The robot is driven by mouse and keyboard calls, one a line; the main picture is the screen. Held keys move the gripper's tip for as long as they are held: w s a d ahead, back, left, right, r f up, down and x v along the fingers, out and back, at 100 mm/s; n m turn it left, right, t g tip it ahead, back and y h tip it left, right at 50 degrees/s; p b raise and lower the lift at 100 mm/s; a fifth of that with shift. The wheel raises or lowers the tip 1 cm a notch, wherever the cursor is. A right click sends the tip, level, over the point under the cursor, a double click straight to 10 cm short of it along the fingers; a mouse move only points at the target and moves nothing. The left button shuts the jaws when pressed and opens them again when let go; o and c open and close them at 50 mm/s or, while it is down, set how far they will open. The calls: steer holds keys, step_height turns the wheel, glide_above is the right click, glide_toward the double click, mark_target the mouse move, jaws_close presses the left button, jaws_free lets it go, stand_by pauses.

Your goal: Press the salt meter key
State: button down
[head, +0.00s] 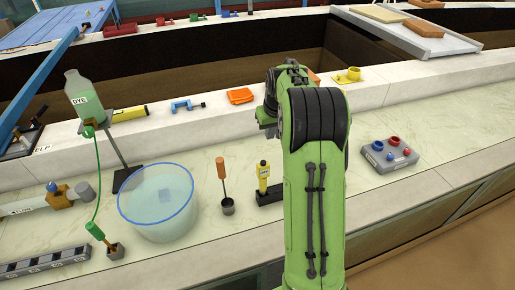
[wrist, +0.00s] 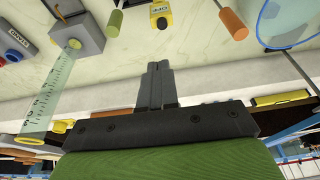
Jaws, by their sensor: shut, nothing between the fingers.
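The salt meter is most likely the small yellow device (head: 263,172) standing upright in a dark base on the pale bench, just left of my arm in the head view. In the wrist view, the yellow device (wrist: 161,8) is at the top edge, partly cut off, with a label that seems to read OFF. A dark round spot (wrist: 162,22) on it may be the key. My gripper (wrist: 158,66) is shut and empty in the wrist view, its fingertips pointing toward the device and apart from it in the picture. In the head view my arm hides the fingertips.
A grey box (head: 388,158) with red and blue knobs is at right. A graduated cylinder (wrist: 50,90) shows at left in the wrist view.

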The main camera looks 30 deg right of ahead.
glide_toward(263, 161)
steer(key=x, duration=0.5)
steer(key=shift+w+f+p, duration=0.2)
steer(key=shift+f+p, duration=0.1)
steer(key=shift+p, duration=0.1)
steer(key=shift+f, duration=0.45)
